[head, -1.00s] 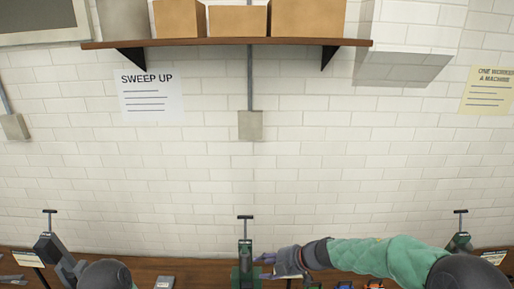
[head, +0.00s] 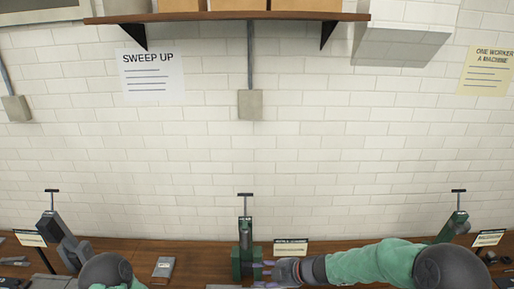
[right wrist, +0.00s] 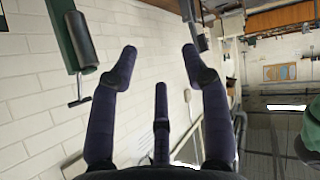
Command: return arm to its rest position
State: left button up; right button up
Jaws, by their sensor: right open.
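My right arm (head: 375,262), in a green sleeve, comes in from the right in the head view. Its dark gripper (head: 262,272) is low over the bench, just right of the green machine in the middle. In the right wrist view the gripper (right wrist: 158,65) is open, its dark fingers spread with nothing between them. Of my left arm only the dark, rounded joint and a bit of green sleeve show at the bottom left of the head view; the left gripper is out of sight.
The green machine (head: 246,250) with a T-handle stands on the wooden bench (head: 205,262). A grey machine (head: 66,245) is at the left, another green one (head: 453,228) at the right. A small grey box (head: 163,267) lies left of the middle. A white brick wall rises behind.

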jog(key=s+d+f+m+h+b, duration=0.1)
jog(key=s+f+m+b, duration=0.3)
jog(key=f, duration=0.7)
jog(key=s+d+f+m+h+b, duration=0.15)
jog(key=f+m+b, duration=0.35)
jog(key=f, duration=0.7)
jog(key=s+d+f+m+b, duration=0.15)
jog(key=s+f+b, duration=0.25)
jog(key=f+b, duration=0.5)
jog(key=s+d+f+m+g+h+b, duration=0.1)
jog(key=s+f+m+b, duration=0.3)
jog(key=s+f, duration=0.4)
jog(key=s+d+f+m+g+h+b, duration=0.2)
jog(key=s+f, duration=0.7)
jog(key=f, duration=0.6)
jog(key=m+g+b, duration=0.1)
jog(key=m+b, duration=0.1)
jog(key=b, duration=0.1)
jog(key=shift+s+d+f+g, duration=0.15)
jog(key=shift+s+d+g, duration=0.15)
jog(key=shift+d, duration=0.1)
